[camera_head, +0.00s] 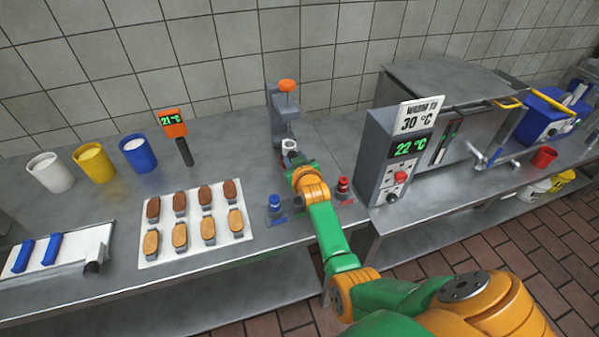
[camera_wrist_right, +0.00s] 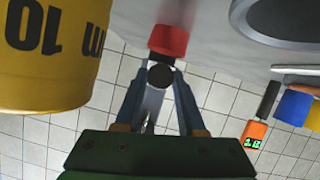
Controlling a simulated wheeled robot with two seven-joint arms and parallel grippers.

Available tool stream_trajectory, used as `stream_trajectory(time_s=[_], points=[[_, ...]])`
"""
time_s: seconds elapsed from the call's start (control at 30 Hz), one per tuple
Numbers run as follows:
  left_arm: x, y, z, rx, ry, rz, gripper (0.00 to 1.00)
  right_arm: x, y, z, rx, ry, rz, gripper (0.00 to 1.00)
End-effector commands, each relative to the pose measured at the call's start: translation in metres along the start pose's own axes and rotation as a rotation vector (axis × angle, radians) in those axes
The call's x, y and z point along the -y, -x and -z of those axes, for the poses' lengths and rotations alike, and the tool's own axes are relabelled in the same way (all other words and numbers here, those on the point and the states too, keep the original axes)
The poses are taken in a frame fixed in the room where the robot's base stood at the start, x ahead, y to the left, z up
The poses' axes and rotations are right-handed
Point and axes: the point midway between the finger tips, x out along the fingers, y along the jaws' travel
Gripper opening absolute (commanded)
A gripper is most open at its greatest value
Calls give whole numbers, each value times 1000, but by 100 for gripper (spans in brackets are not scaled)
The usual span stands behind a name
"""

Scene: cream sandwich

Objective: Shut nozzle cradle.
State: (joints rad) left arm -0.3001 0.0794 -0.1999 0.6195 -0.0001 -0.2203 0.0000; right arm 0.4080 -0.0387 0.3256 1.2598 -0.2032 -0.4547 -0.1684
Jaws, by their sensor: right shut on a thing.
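A grey upright stand (camera_head: 282,118) with an orange knob (camera_head: 288,86) on top stands at the back of the counter. It appears to carry the nozzle cradle; a small pale part (camera_head: 289,146) shows low at its front. My right gripper (camera_head: 293,160) is close in front of the stand, with its fingertips mostly hidden by my wrist. In the right wrist view its two fingers (camera_wrist_right: 161,76) are shut on a dark round knob (camera_wrist_right: 160,75). A red piece (camera_wrist_right: 168,41) lies just beyond it. I cannot tell how far the cradle is closed. My left gripper is out of view.
Blue (camera_head: 275,204) and red (camera_head: 343,187) nozzle-like pieces stand on either side of my right arm. A white tray (camera_head: 152,220) of several biscuits lies left. A grey control box (camera_head: 380,150) stands right. A yellow printed body (camera_wrist_right: 50,50) is close in the wrist view.

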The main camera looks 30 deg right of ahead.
Motion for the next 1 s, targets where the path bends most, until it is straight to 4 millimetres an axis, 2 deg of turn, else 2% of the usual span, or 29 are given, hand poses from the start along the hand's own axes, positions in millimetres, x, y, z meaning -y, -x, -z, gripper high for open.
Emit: stream_trajectory(time_s=[0.2,0.23,0.3,0.33,0.67,1.0], points=[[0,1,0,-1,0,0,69,0,1,2,-2,-1,0,0],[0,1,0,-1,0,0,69,0,1,2,-2,-1,0,47],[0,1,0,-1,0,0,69,0,1,2,-3,-1,0,66],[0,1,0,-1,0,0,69,0,1,2,-3,-1,0,69],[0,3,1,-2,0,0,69,0,4,2,-3,0,0,69],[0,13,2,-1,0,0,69,0,54,2,-2,0,0,69]])
